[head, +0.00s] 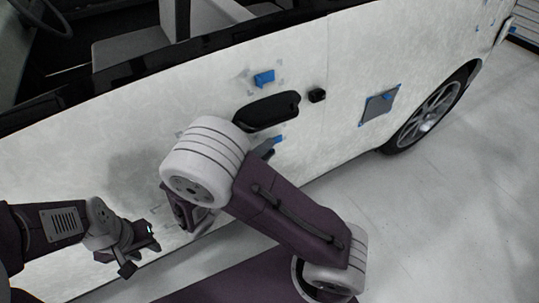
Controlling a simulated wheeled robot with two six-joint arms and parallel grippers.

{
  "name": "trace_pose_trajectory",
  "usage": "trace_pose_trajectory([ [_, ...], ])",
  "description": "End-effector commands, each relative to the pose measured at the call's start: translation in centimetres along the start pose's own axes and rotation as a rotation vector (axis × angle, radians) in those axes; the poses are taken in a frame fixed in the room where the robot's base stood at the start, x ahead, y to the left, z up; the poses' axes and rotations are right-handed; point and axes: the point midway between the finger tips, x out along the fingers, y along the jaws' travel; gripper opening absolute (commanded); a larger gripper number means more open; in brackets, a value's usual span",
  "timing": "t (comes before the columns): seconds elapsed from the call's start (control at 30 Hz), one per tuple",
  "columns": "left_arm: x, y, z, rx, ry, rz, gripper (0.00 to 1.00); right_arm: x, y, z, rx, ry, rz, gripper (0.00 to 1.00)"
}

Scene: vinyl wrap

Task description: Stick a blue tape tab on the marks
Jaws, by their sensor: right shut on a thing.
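A blue tape tab (264,78) is on the pale car door, above the black door handle (267,111), with small grey marks around it. A second blue tape tab (278,139) shows below the handle. My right gripper (266,149) is mostly hidden behind its own arm. Its grey tip shows at that lower tab, and it is shut on it. Whether the tab touches the door cannot be told. My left gripper (138,247) is at the lower left, in front of the lower door, with its fingers apart and empty.
The pale floor (440,210) at right is clear.

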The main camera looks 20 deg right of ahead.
Motion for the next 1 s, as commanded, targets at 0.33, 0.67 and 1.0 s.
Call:
trace_pose_trajectory([
  [0.33,0.0,0.0,0.0,0.0,0.0,0.0,0.36,0.01,0.0,-0.03,0.0,0.0,0.0,0.0],
  [0.67,0.0,0.0,0.0,0.0,0.0,0.0,0.36,0.1,-0.02,-0.27,0.001,0.0,-0.001,0.0],
  [1.0,0.01,0.0,0.0,0.0,0.0,0.0,0.36,0.29,-0.04,-0.73,-0.001,0.0,-0.001,0.0],
])
